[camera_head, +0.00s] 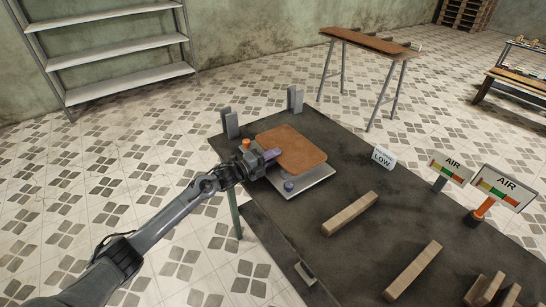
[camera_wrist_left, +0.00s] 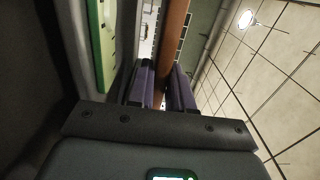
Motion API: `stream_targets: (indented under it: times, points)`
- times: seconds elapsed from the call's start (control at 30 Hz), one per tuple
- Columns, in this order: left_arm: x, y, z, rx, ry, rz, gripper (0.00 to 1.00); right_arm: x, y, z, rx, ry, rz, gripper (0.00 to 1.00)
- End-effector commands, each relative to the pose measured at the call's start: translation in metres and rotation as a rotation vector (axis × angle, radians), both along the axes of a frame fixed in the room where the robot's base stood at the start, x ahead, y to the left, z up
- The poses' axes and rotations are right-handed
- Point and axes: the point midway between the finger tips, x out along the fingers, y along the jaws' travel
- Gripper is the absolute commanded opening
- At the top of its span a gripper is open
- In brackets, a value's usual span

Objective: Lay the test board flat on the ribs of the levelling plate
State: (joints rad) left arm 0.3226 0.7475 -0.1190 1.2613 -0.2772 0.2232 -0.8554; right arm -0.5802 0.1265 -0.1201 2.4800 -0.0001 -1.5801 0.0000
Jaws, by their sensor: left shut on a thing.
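The test board (camera_head: 291,148), a brown board with rounded corners, lies over the light grey levelling plate (camera_head: 316,180) near the table's left end. It looks roughly level, but whether it touches the plate's ribs cannot be told, as the board hides them. My left gripper (camera_head: 268,158) is shut on the board's left edge. In the left wrist view the board (camera_wrist_left: 174,35) shows edge-on as a brown strip between the purple fingers of the left gripper (camera_wrist_left: 161,88). My right gripper is not in view.
An orange knob (camera_head: 246,143) and a blue knob (camera_head: 288,186) stand at the plate's corners. Grey upright brackets (camera_head: 230,122) stand behind. Wooden bars (camera_head: 350,213), a LOW sign (camera_head: 382,157) and AIR gauges (camera_head: 452,171) occupy the right. Dark tabletop between them is clear.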

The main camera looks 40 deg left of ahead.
Motion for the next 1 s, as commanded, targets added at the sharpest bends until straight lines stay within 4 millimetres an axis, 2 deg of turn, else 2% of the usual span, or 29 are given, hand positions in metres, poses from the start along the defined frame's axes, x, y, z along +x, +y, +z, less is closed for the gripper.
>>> stream_targets:
  times: [0.03, 0.07, 0.17, 0.8, 1.0]
  points:
    - [0.0003, 0.0003, 0.0005, 0.0, -0.003, 0.0, 0.0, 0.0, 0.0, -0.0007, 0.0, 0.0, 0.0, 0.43]
    - [0.0003, 0.0003, 0.0012, 0.0, -0.003, 0.0, 0.25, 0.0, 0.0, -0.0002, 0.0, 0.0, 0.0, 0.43]
    - [0.0003, 0.0003, 0.0011, 0.0, -0.003, 0.0, 0.39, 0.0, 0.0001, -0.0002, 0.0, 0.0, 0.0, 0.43]
    - [0.0, 0.0003, -0.0018, 0.0, -0.001, 0.0, 0.39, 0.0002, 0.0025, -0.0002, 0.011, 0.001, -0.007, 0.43]
    - [-0.0052, 0.0016, -0.0013, 0.0, 0.001, 0.001, 0.39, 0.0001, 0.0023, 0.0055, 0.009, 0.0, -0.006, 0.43]
